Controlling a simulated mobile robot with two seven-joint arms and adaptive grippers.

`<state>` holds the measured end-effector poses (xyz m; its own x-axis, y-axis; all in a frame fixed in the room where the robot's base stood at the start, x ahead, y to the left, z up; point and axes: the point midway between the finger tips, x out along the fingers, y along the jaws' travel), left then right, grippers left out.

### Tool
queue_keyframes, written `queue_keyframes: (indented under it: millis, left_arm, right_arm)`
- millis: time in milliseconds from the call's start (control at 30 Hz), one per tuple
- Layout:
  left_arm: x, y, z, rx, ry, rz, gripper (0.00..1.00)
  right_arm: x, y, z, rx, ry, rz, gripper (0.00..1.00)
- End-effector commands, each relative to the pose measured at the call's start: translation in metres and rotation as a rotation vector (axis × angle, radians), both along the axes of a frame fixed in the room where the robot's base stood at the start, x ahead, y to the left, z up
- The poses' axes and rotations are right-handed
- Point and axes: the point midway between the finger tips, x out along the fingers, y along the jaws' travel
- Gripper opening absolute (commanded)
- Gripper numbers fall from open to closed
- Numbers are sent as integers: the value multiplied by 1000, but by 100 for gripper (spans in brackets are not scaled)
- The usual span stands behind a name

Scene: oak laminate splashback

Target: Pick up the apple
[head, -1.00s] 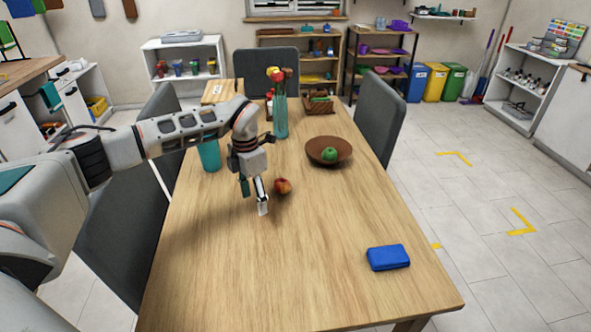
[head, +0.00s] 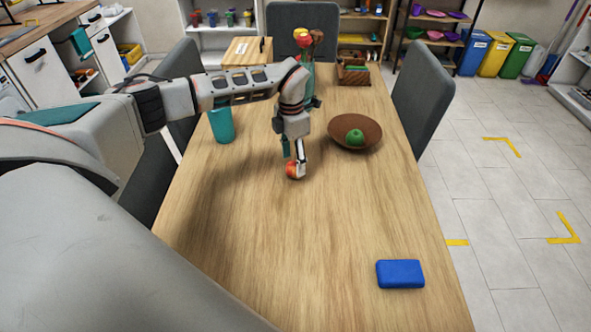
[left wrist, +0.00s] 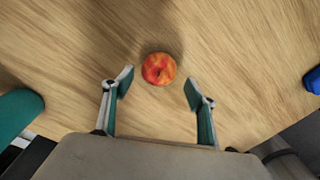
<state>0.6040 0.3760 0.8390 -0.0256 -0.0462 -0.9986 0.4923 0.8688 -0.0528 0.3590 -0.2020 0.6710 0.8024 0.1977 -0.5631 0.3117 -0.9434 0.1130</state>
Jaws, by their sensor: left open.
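A red and orange apple (head: 294,171) sits on the wooden table (head: 270,235), partly hidden by my left gripper in the head view. It shows whole in the left wrist view (left wrist: 159,69), on bare wood. My left gripper (head: 294,167) points down over the apple, open and empty. In the left wrist view its two fingers (left wrist: 159,84) stand wide apart, one on each side of the apple's near edge, with gaps on both sides. The height of the fingertips above the table is hard to tell. My right gripper is not in view.
A brown bowl (head: 342,122) with a green fruit (head: 354,137) stands right of the gripper. A teal cup (head: 221,124) stands to the left, and a flower vase (head: 307,76) behind. A blue box (head: 400,274) lies front right. The table's front middle is clear.

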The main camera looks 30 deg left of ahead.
Motion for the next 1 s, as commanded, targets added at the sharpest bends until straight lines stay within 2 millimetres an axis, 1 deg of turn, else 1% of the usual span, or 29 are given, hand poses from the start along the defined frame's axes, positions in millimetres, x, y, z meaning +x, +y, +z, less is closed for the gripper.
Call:
queue_keyframes:
  millis: [33,100,233,333,533,567,600,667,700,733,1000]
  left_arm:
    - [-1,0,-9,-1,6,2,57]
    - [0,-1,-19,-1,4,0,57]
    - [0,-1,-34,-1,3,0,57]
    - [0,-1,-38,-1,0,0,57]
    - [0,-1,-38,0,0,0,57]
    - [0,-1,-38,0,0,0,52]
    - [0,-1,-38,0,0,0,42]
    - [0,-1,-38,0,0,0,26]
    - [0,-1,-38,-1,0,0,16]
    - [0,-1,-38,-1,0,0,14]
    - [0,-1,-38,0,0,0,14]
  right_arm:
    - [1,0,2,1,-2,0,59]
    - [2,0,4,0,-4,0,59]
    - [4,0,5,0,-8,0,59]
    - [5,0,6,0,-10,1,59]
    - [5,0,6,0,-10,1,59]
    - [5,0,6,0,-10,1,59]
    - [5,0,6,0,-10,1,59]
    - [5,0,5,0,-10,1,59]
    - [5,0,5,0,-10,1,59]
    - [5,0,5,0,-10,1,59]
    - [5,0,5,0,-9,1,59]
